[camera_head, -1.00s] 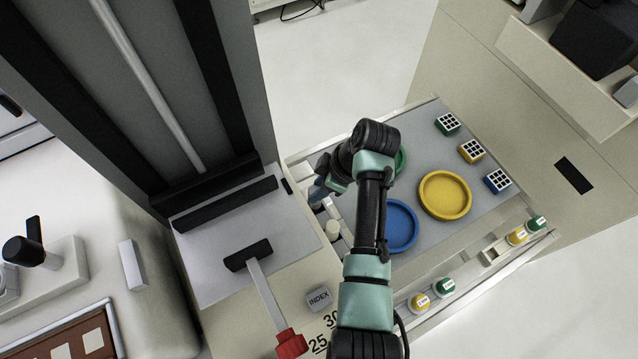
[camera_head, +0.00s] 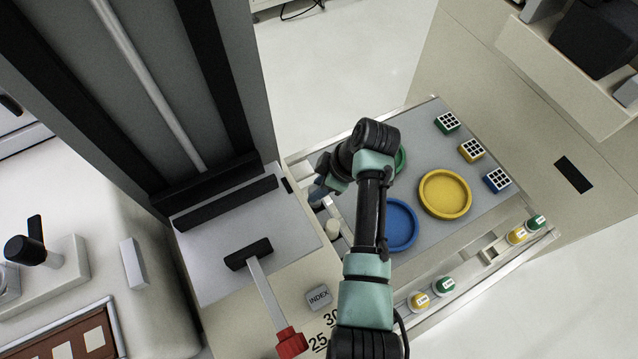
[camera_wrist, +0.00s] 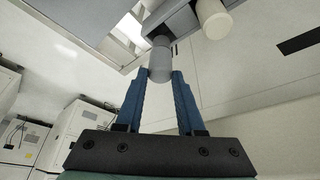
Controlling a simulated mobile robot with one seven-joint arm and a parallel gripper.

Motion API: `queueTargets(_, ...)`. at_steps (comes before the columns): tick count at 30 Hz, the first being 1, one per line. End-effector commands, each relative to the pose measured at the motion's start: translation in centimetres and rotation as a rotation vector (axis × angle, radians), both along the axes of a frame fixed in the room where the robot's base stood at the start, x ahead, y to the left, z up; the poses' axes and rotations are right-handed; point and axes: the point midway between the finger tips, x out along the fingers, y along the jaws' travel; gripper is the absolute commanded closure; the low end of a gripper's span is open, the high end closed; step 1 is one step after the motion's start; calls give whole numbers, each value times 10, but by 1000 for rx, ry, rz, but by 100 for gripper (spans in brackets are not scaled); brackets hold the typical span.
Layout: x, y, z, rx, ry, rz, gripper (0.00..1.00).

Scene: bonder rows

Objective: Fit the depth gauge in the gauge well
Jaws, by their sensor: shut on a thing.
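My gripper (camera_wrist: 160,78) is shut on a grey cylindrical piece, which I take to be the depth gauge (camera_wrist: 160,58), held between the tips of its two blue fingers. In the head view my gripper (camera_head: 319,190) is at the left edge of the tray table, partly hidden by my wrist. The gauge's far end meets or overlaps a grey bar (camera_wrist: 182,22) in the wrist view; I cannot tell whether they touch. The gauge well cannot be made out clearly in either view.
A cream cylinder (camera_head: 333,228) stands close to my gripper; a similar one (camera_wrist: 213,20) shows in the wrist view. Blue (camera_head: 400,226) and yellow (camera_head: 445,194) round trays lie to the right. The machine's red-ended lever (camera_head: 290,342) is at the front left.

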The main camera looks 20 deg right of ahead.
Motion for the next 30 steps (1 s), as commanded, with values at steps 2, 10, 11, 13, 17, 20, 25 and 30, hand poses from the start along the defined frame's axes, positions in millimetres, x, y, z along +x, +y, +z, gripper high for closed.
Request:
queueTargets(2,0,0,-3,0,0,0,100)
queueTargets(10,0,0,-17,0,0,0,100)
queueTargets(11,0,0,-19,1,1,0,100)
queueTargets(13,0,0,-22,1,1,0,100)
queueTargets(17,0,0,-29,1,1,0,100)
queueTargets(20,0,0,-32,0,0,0,100)
queueTargets(25,0,0,-31,-1,-1,1,100)
queueTargets(30,0,0,-31,0,0,0,100)
